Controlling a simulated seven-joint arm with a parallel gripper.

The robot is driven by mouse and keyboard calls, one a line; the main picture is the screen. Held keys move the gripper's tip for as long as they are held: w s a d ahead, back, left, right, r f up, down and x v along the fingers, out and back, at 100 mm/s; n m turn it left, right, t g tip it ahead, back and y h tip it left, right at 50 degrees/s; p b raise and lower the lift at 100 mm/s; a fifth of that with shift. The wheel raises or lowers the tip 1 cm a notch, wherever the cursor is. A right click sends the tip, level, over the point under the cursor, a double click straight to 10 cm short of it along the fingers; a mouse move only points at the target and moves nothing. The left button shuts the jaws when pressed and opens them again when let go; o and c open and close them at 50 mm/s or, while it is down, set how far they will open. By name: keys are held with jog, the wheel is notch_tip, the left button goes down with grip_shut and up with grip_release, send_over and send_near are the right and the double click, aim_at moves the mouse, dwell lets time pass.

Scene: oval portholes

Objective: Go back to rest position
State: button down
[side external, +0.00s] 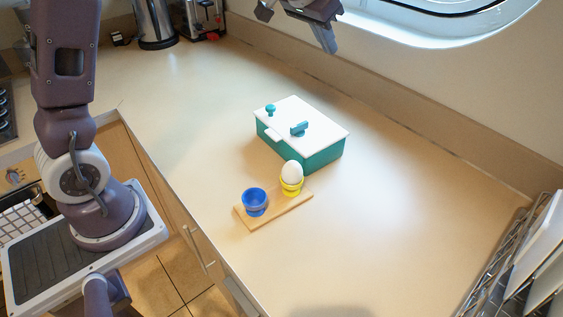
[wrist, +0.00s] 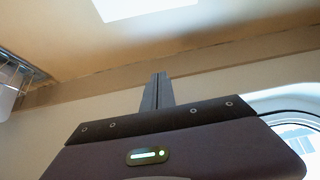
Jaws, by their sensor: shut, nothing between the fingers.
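My gripper (side external: 328,40) is at the top of the side external view, high above the counter and beyond the box, near the window. In the wrist view its fingers (wrist: 158,78) are pressed together and hold nothing. Most of the arm leading to it is out of frame. A teal box (side external: 318,158) with a white lid (side external: 313,114) sits closed on the counter. A wooden board (side external: 272,213) lies in front of it, bearing an empty blue egg cup (side external: 255,203) and a yellow egg cup (side external: 291,189) with a white egg (side external: 292,171) in it.
A metal kettle (side external: 154,22) and a toaster (side external: 201,18) stand at the back left. A dish rack (side external: 492,268) with white plates (side external: 541,245) is at the lower right. A wall with an oval window (side external: 440,25) runs along the right. The counter around the box is clear.

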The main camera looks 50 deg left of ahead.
jog(key=s+d+r, duration=0.1)
jog(key=s+r, duration=0.1)
jog(key=s, duration=0.5)
jog(key=s+d+r, duration=0.2)
jog(key=s+r, duration=0.1)
jog(key=s, duration=0.4)
jog(key=s+f, duration=0.2)
jog(key=s, duration=0.9)
jog(key=s+f+g, duration=0.1)
jog(key=s+f, duration=0.2)
jog(key=s, duration=0.8)
jog(key=shift+d, duration=0.3)
